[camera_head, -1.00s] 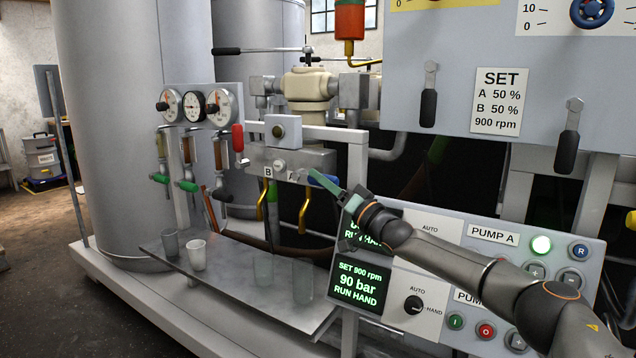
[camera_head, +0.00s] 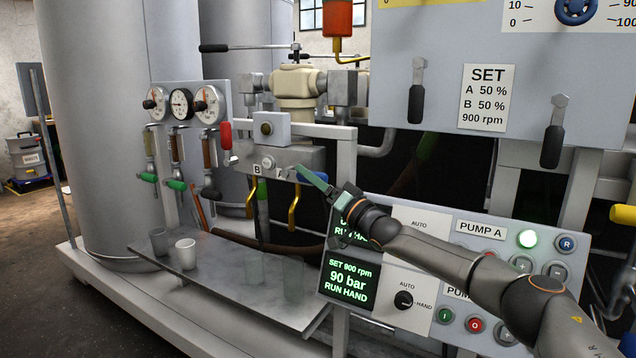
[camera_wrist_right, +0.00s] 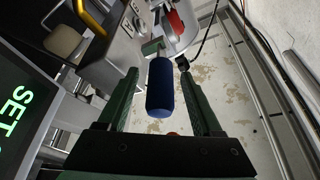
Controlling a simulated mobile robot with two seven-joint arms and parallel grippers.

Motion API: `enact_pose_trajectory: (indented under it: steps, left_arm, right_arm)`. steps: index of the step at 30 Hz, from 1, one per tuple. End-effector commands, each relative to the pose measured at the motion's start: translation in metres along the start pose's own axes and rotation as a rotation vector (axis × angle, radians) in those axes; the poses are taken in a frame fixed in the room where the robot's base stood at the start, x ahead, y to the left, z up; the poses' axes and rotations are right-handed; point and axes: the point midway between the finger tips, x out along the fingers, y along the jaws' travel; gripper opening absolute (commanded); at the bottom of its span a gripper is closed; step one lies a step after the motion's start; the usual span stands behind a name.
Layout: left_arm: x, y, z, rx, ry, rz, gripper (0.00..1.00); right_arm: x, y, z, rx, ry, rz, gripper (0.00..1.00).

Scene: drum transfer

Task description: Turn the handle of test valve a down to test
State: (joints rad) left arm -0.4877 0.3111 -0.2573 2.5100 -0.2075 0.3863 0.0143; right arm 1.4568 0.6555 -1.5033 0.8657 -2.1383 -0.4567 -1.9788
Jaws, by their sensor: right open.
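Test valve A sits on the grey valve block (camera_head: 305,158), beside the label A. Its blue handle (camera_head: 316,179) points to the right, partly hidden by my right gripper (camera_head: 306,174). In the right wrist view the blue handle (camera_wrist_right: 160,88) lies lengthwise between the two green fingers of my right gripper (camera_wrist_right: 159,80). The fingers are open, with a gap on either side of the handle. A yellow spout (camera_head: 293,208) hangs below the valve. My left gripper is not in view.
The pump panel (camera_head: 455,212) with lit displays is just below my right arm. A red handle (camera_head: 225,135) and gauges (camera_head: 182,104) are to the left of the valve block. Cups, including a white one (camera_head: 185,253), stand on the grey shelf (camera_head: 225,290) below.

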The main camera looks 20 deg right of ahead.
Motion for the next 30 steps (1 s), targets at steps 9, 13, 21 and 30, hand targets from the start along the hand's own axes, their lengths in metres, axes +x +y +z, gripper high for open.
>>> enact_pose_trajectory:
  steps: [9,13,21,30]
  left_arm:
    - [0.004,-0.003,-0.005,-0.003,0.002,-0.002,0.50]
    - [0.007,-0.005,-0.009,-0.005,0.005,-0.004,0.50]
    - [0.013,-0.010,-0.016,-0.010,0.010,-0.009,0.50]
    - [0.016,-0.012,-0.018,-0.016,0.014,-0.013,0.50]
  right_arm:
    - [-0.026,0.001,-0.001,0.003,-0.001,0.002,0.67]
    - [-0.047,0.002,-0.001,0.004,-0.001,0.005,0.67]
    - [-0.096,0.001,-0.001,0.002,-0.002,0.004,0.67]
    - [-0.124,0.000,0.000,0.000,0.001,0.001,0.67]
